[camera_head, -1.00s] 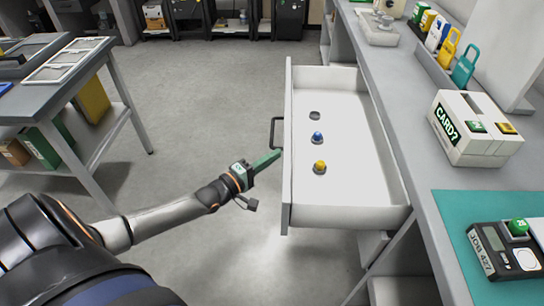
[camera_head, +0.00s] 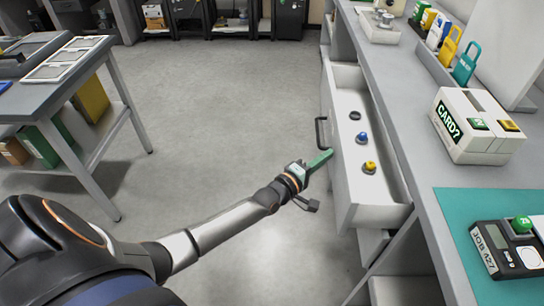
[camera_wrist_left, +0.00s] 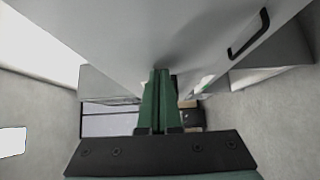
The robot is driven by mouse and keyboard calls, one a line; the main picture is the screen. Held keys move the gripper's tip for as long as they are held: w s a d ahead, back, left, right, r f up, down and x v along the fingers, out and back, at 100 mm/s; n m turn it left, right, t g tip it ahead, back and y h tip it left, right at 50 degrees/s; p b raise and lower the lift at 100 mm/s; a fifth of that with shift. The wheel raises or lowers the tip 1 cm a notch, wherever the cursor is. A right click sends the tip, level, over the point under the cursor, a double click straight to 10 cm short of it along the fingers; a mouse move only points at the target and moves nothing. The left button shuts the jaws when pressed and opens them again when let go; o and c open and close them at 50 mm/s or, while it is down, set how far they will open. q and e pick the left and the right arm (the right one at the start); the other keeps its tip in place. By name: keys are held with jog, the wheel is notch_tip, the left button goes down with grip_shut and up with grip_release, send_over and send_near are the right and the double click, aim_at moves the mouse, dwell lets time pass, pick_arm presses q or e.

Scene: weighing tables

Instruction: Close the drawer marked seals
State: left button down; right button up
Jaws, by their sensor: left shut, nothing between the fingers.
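The drawer (camera_head: 377,216) stands partly open under the right-hand bench, white inside, with its front panel facing left. A dark handle (camera_head: 320,133) sits on that front; it also shows in the left wrist view (camera_wrist_left: 249,34). Inside are a dark round piece (camera_head: 355,115), a blue-topped piece (camera_head: 361,138) and a yellow-topped piece (camera_head: 369,167). I cannot read any marking on the front. My left gripper (camera_head: 325,158) is shut and empty, its green fingers at the drawer front, near the handle's lower end. In the left wrist view the fingers (camera_wrist_left: 160,85) are together close to the grey panel. My right gripper is out of view.
A table (camera_head: 60,90) stands at left. Open floor lies between.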

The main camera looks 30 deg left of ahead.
aim_at(364, 168)
pick_arm(q)
jog(key=w+d, duration=0.1)
jog(key=d, duration=0.2)
jog(key=w+d+b, duration=0.1)
jog(key=w+d, duration=0.1)
jog(key=d, duration=0.1)
jog(key=w+d+b, duration=0.1)
jog(key=w+d, duration=0.1)
jog(key=d, duration=0.1)
jog(key=shift+w, duration=0.25)
jog(key=shift+w+d+b, duration=0.3)
jog(key=shift+d, duration=0.15)
jog(key=shift+d+r, duration=0.1)
jog(key=shift+d, duration=0.05)
